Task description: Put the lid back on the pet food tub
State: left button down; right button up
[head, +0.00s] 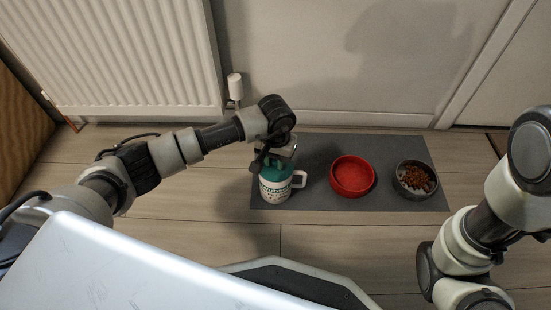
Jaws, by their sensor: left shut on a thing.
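The pet food tub (275,191) is white with dark print and a side handle. It stands upright at the left end of the grey mat. Its teal lid (279,171) shows at the top of the tub, partly hidden under my left gripper (268,160). My left gripper comes down from above and is shut on the lid. I cannot tell whether the lid is seated on the rim or just above it. My right arm is at the right edge, and its gripper is out of view.
On the grey mat (318,150) stand a red bowl (352,177) and a metal bowl with brown food (415,179), right of the tub. A white radiator (115,60) and the wall are behind. The wooden floor in front of the mat is clear.

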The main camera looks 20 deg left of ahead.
pick_arm(q)
jog(key=shift+c, duration=2)
grip_release()
jog(key=shift+r+p, duration=2.5)
jog(key=shift+r, duration=0.95)
grip_shut()
